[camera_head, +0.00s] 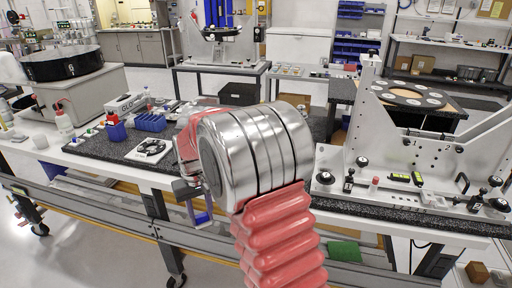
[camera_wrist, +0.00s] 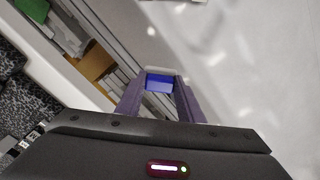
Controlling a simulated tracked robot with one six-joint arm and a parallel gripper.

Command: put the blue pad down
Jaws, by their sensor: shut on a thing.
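The blue pad (camera_wrist: 159,82) shows in the wrist view as a small blue block with a pale top edge. It sits between the tips of the two purple fingers of my gripper (camera_wrist: 160,92), which is shut on it. In the head view my gripper (camera_head: 199,212) hangs below my silver and red arm, in front of the workbench's front edge. The pad is too small there to make out clearly. In the wrist view, floor and bench framework lie beyond the pad, and no surface visibly touches it.
The workbench's dark speckled top (camera_head: 95,158) lies behind my gripper. Blue bins (camera_head: 150,122) and a white card with a dark pattern (camera_head: 150,150) stand on its left part. A white fixture (camera_head: 375,160) fills the right. A green piece (camera_head: 344,251) lies low at the right.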

